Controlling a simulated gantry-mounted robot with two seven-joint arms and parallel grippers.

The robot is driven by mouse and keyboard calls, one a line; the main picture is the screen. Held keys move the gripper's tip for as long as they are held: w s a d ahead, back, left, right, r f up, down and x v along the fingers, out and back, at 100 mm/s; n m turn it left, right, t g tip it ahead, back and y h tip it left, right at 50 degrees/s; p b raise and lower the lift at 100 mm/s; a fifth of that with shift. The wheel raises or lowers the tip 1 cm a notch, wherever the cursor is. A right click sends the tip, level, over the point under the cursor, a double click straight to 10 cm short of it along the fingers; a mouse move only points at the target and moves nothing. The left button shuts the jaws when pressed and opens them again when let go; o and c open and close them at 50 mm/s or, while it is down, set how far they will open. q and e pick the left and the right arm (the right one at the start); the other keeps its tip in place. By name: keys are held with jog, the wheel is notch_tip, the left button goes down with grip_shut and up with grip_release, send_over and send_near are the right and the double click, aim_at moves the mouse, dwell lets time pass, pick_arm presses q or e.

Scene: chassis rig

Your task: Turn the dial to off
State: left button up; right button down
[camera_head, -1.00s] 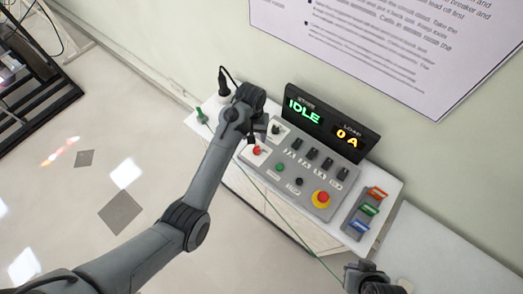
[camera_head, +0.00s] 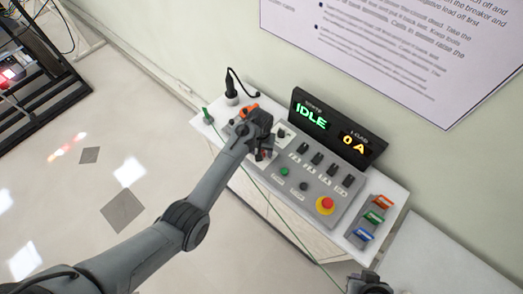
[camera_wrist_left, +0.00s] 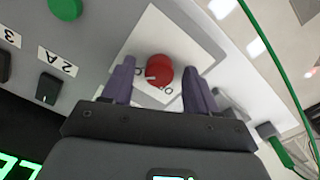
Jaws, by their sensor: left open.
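The red dial (camera_wrist_left: 158,72), round with a short white pointer mark, sits on a white square plate with small dark marks beside it. In the left wrist view my open left gripper (camera_wrist_left: 156,92) has one purple finger on each side of the dial, with gaps; contact is not visible. In the head view the left gripper (camera_head: 262,150) is over the upper left of the control panel (camera_head: 310,205) and mostly covers the dial. My right gripper (camera_head: 370,284) shows only in part at the bottom edge; its fingers are not clear.
A display (camera_head: 336,127) reads IDLE and 0 A. The panel has several black switches (camera_head: 317,158), a green button (camera_head: 284,171) and a red-yellow stop button (camera_head: 325,205). Coloured blocks (camera_head: 373,217) stand at right.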

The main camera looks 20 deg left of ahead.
pick_arm(q)
jog(key=c, duration=1)
jog(key=shift+c, duration=0.2)
